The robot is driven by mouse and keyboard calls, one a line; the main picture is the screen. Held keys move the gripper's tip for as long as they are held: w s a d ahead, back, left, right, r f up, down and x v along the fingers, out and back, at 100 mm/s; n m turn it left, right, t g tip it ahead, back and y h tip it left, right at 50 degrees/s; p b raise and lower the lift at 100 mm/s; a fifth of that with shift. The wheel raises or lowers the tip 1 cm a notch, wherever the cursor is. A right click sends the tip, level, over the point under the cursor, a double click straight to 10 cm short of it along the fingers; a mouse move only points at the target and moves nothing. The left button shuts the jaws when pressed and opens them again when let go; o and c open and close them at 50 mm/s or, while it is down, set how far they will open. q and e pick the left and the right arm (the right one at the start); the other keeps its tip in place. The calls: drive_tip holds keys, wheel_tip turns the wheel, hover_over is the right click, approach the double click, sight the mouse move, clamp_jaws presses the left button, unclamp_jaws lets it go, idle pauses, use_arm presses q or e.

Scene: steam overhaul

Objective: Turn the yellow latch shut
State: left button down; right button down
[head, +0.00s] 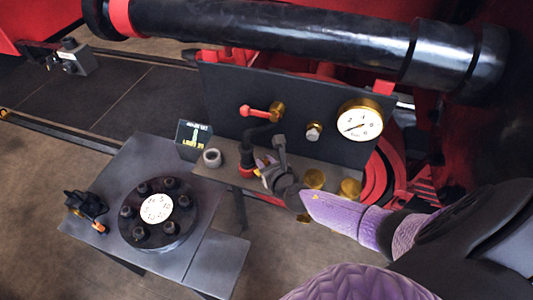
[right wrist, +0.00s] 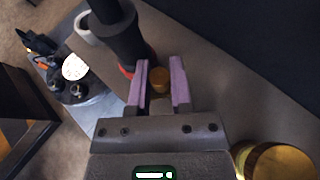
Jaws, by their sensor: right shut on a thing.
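My right gripper (head: 264,164) reaches in from the right, low in front of the dark upright panel, beside a black upright pipe with a red base ring (head: 246,163). In the right wrist view my right gripper (right wrist: 163,84) has its two purple fingers on either side of a small yellow-brown piece (right wrist: 160,80), which I take to be the yellow latch. It is shut on this piece. In the head view the gripper mostly hides the piece, so I cannot tell how far it is turned. My left gripper is not in view.
The panel (head: 228,100) carries a red-handled valve (head: 262,112) and a pressure gauge (head: 360,120). Brass caps (head: 350,187) stand close to the gripper. A grey ring (head: 211,157) and a small display (head: 193,139) are left. A bolted flange (head: 158,213) sits on the grey table (head: 215,262).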

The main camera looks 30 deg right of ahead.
drive_tip(key=m+h, duration=0.2)
drive_tip(key=h, duration=0.1)
drive_tip(key=shift+w+m+g, duration=0.2)
drive_tip(key=shift+m+g, duration=0.2)
drive_tip(key=m+g+h, duration=0.1)
drive_tip(key=m+h, duration=0.1)
drive_tip(key=h, duration=0.1)
drive_tip(key=shift+w+m, duration=0.15)
drive_tip(key=shift+m, duration=0.25)
drive_tip(key=m+g+h+b, duration=0.1)
drive_tip(key=m+g+h, duration=0.1)
drive_tip(key=m+h, duration=0.1)
drive_tip(key=shift+w+b, duration=0.15)
drive_tip(key=shift+b, duration=0.2)
drive_tip(key=shift+w+d+m+g+h+b, duration=0.15)
drive_tip(key=shift+m+g+h+b, duration=0.45)
drive_tip(key=shift+m+g, duration=0.4)
drive_tip(key=shift+r+g, duration=0.1)
drive_tip(key=shift+g, duration=0.3)
drive_tip(key=c, duration=0.5)
unclamp_jaws()
drive_tip(key=shift+c, duration=0.2)
drive_tip(key=p+v, duration=0.1)
drive_tip(key=v, duration=0.9)
drive_tip(key=shift+p, duration=0.35)
